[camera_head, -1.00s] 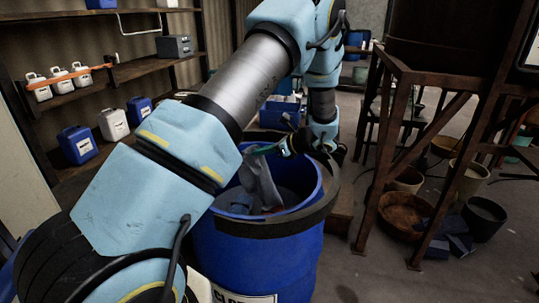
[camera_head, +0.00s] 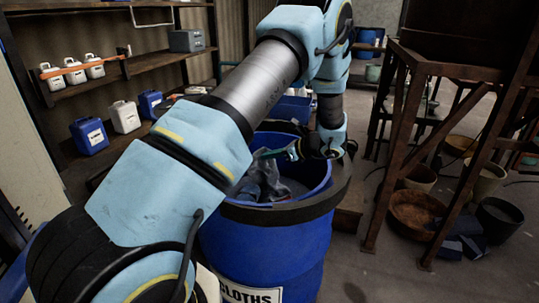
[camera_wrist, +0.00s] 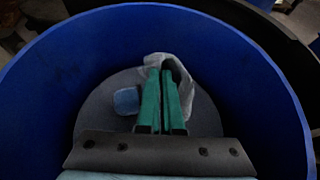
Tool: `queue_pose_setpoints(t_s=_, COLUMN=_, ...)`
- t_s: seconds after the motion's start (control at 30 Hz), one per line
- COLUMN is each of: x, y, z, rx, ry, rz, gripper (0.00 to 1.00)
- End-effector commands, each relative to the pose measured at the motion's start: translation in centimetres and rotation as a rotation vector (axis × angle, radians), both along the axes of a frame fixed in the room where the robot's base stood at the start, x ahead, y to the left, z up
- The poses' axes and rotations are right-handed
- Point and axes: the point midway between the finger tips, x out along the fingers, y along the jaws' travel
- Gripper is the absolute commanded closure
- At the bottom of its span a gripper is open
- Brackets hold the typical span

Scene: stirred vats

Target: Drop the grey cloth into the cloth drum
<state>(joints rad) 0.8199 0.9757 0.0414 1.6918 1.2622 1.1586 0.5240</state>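The cloth drum (camera_head: 262,250) is a large blue open-topped drum with a white label reading "CLOTHS" on its front. My gripper (camera_head: 268,154) reaches in over its rim, pointing down into it. In the wrist view my gripper's green fingers (camera_wrist: 163,92) are close together, with the grey cloth (camera_wrist: 177,67) bunched at and around their tips. The grey cloth (camera_head: 264,180) also shows in the head view, crumpled inside the drum below the fingertips. I cannot tell whether it touches the drum's floor. A small blue piece (camera_wrist: 126,101) lies on the floor of the drum.
A rusty metal stand (camera_head: 400,150) is farther right, with bowls and pots (camera_head: 415,212) on the floor. Shelves with jugs (camera_head: 125,115) are at the left.

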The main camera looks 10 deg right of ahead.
Motion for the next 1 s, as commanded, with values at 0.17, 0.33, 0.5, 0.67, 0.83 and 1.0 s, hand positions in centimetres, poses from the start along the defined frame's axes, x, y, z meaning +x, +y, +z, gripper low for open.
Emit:
queue_pose_setpoints(t_s=0.17, x=0.01, y=0.01, z=0.05, rx=0.000, ry=0.000, rz=0.000, gripper=0.83)
queue_pose_setpoints(t_s=0.33, x=0.01, y=0.01, z=0.05, rx=0.000, ry=0.000, rz=0.000, gripper=0.64)
queue_pose_setpoints(t_s=0.5, x=0.01, y=0.01, z=0.05, rx=0.000, ry=0.000, rz=0.000, gripper=0.62)
queue_pose_setpoints(t_s=0.67, x=0.01, y=0.01, z=0.05, rx=0.000, ry=0.000, rz=0.000, gripper=0.47)
queue_pose_setpoints(t_s=0.83, x=0.01, y=0.01, z=0.05, rx=0.000, ry=0.000, rz=0.000, gripper=0.28)
queue_pose_setpoints(t_s=1.0, x=0.01, y=0.01, z=0.05, rx=0.000, ry=0.000, rz=0.000, gripper=0.24)
